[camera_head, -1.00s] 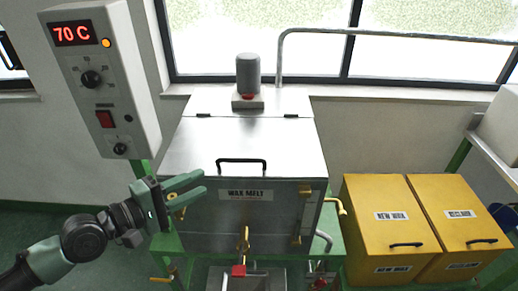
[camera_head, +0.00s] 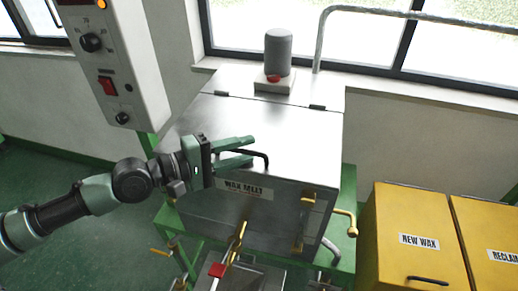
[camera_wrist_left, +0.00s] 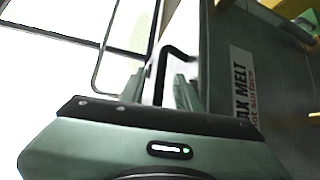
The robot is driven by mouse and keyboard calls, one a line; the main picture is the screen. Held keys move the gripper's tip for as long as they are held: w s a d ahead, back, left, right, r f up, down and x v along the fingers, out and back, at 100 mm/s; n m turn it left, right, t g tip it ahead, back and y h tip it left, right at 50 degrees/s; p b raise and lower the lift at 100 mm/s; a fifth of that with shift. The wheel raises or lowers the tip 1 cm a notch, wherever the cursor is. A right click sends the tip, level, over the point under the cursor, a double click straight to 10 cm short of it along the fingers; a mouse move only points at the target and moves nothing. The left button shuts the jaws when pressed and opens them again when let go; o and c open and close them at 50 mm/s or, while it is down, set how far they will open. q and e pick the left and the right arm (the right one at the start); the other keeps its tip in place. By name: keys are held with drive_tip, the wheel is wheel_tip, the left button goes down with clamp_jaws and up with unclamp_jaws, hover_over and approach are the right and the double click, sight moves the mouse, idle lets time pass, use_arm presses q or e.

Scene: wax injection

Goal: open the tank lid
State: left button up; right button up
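The wax melt tank (camera_head: 290,205) is a steel box with a flat lid (camera_head: 290,125), which is shut. A black bar handle (camera_head: 266,162) sits at the lid's front edge. My left gripper (camera_head: 252,149) is at this handle, its two green fingers apart and pointing right along it. In the left wrist view the handle (camera_wrist_left: 172,52) rises between the fingers of my left gripper (camera_wrist_left: 160,85), with a gap showing. Whether a finger touches the bar cannot be told. My right gripper is not in view.
A grey cylinder with a red base part (camera_head: 277,55) stands on the tank's rear top. A control box (camera_head: 115,65) hangs at the upper left. Brass valves (camera_head: 238,240) stick out at the tank's front. Yellow bins (camera_head: 415,260) stand at the right.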

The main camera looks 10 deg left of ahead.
use_arm(q)
drive_tip(key=shift+s+a+r, duration=0.1)
drive_tip(key=shift+s+a, duration=0.05)
drive_tip(key=shift+a, duration=0.1)
drive_tip(key=shift+s+a, duration=0.1)
drive_tip(key=c, duration=0.3)
clamp_jaws()
idle(0.9)
